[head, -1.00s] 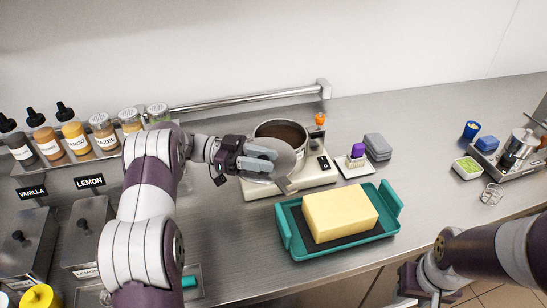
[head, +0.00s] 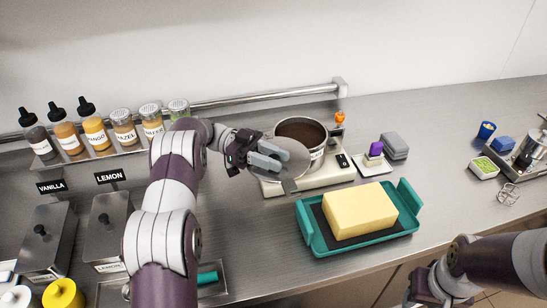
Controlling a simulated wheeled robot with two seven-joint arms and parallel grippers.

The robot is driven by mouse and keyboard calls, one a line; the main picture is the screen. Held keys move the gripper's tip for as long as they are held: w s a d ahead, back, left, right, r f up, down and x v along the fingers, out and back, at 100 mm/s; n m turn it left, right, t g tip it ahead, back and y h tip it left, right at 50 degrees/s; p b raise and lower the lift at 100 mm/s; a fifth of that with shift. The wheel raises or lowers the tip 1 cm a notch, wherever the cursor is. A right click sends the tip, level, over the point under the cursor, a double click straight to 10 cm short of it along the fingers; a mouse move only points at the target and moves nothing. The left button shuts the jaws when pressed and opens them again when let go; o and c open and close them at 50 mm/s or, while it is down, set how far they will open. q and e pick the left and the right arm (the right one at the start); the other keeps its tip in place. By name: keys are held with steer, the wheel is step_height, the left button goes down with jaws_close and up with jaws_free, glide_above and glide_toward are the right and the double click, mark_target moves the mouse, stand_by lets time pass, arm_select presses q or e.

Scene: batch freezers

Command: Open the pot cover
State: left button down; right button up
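The pot (head: 316,151) is a round metal pot on a cream-coloured base. Its top is largely uncovered, and dark brown contents show inside. The pot cover (head: 290,155), a flat grey disc, is tilted in front of and to the left of the pot, hiding part of its side. My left gripper (head: 268,155) is shut on the cover near its left side; the exact grip is partly hidden by the fingers. My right gripper (head: 422,292) is low at the bottom edge, away from the pot, its fingers not clear.
A teal tray (head: 313,236) with a yellow block (head: 360,210) stands in front of the pot. A small purple-topped item (head: 376,150) and grey blocks (head: 395,146) are to its right. Bottles (head: 95,132) line the back left. Clear counter (head: 440,150) lies at right.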

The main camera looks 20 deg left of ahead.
mark_target(275, 157)
arm_select(q)
steer(key=c, duration=0.9)
jaws_free()
steer(key=shift+w+r, duration=0.1)
steer(key=shift+r, duration=0.3)
steer(key=shift+f, duration=0.1)
step_height(275, 157, up, 5)
steer(key=p, duration=0.3)
steer(key=shift+d, duration=0.15)
steer(key=shift+s+d+b, duration=0.15)
steer(key=shift+d+b, duration=0.15)
steer(key=shift+d, duration=0.2)
steer(key=shift+s+d+b, duration=0.15)
steer(key=shift+d+b, duration=0.15)
steer(key=shift+d, duration=0.2)
steer(key=d+r, duration=0.2)
steer(key=d, duration=0.1)
steer(key=s+d+r+b, duration=0.1)
steer(key=d+r, duration=0.1)
steer(key=d, duration=0.1)
steer(key=s+d+r, duration=0.1)
steer(key=d+r, duration=0.1)
steer(key=d, duration=0.1)
steer(key=shift+d+b, duration=0.1)
steer(key=shift+b, duration=0.2)
